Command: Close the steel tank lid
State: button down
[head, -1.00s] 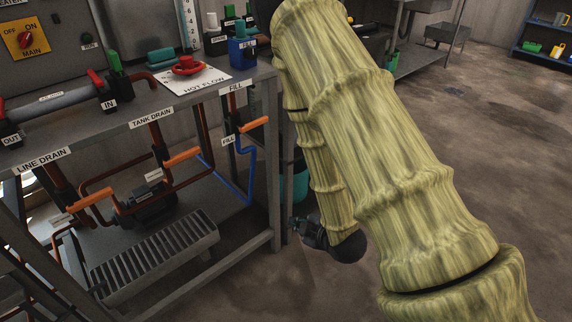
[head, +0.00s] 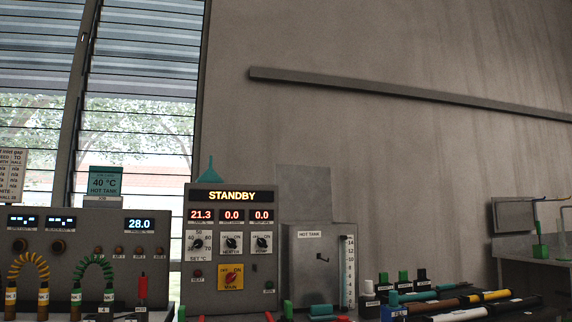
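The steel tank (head: 302,275) is a grey metal box labelled HOT TANK, in the lower middle of the head view. A flat grey steel plate (head: 304,192), which looks like its lid, stands upright behind the tank's top edge, against the wall. It looks raised, so the tank appears open at the top. A small dark fitting (head: 322,259) shows on the tank's front. The inside of the tank is hidden from this low angle. My gripper and arm are out of view.
A control panel (head: 217,215) reading STANDBY, with a teal funnel (head: 211,168) above it, stands left of the tank. A white scale (head: 349,270) runs up the tank's right side.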

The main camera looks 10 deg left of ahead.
aim_at(305, 191)
jog(key=z, duration=1.3)
jog(key=i, duration=0.45)
jog(key=u, duration=1.9)
